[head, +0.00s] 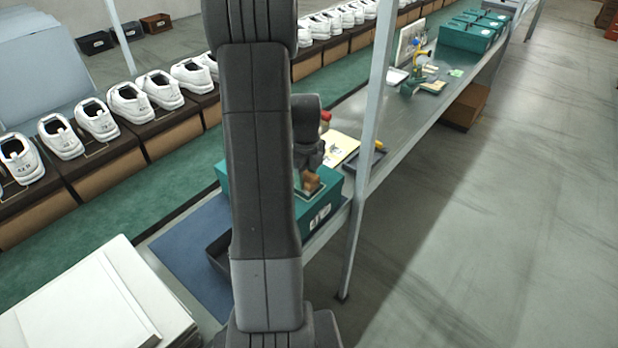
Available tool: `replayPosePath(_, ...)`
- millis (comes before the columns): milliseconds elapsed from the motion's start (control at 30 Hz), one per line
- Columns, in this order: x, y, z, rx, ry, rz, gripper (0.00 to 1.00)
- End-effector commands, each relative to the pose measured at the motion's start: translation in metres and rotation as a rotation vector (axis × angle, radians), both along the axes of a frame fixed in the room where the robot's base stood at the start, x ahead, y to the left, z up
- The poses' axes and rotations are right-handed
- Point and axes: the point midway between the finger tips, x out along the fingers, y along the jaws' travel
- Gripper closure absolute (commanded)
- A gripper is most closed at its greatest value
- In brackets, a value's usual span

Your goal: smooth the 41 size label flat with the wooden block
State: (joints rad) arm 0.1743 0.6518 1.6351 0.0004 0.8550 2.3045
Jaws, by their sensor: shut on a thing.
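My gripper (307,172) is partly hidden by my own arm, at the near end of the bench. It is shut on the wooden block (312,183), a small orange-brown piece just under it. The block is over the top of a teal shoebox (331,196); I cannot tell whether it touches. A white label (319,217) with dark marks is on the box's front side, below the block. Its number is too small to read, and I cannot tell whether it lies flat. My arm hides the box's middle.
A blue mat (185,245) and a dark tray (215,248) lie left of the box. A metal post (366,150) stands close right. White shoes (130,102) line the conveyor.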

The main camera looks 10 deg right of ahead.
Motion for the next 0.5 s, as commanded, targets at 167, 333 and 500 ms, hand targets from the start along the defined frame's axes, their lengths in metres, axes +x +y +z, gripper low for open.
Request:
replayPosePath(167,-0.001,0.000,0.002,0.000,0.001,0.000,0.77)
replayPosePath(333,0.000,0.000,0.016,0.000,0.000,0.000,0.77)
replayPosePath(500,0.000,0.000,0.034,0.000,-0.001,0.000,0.77)
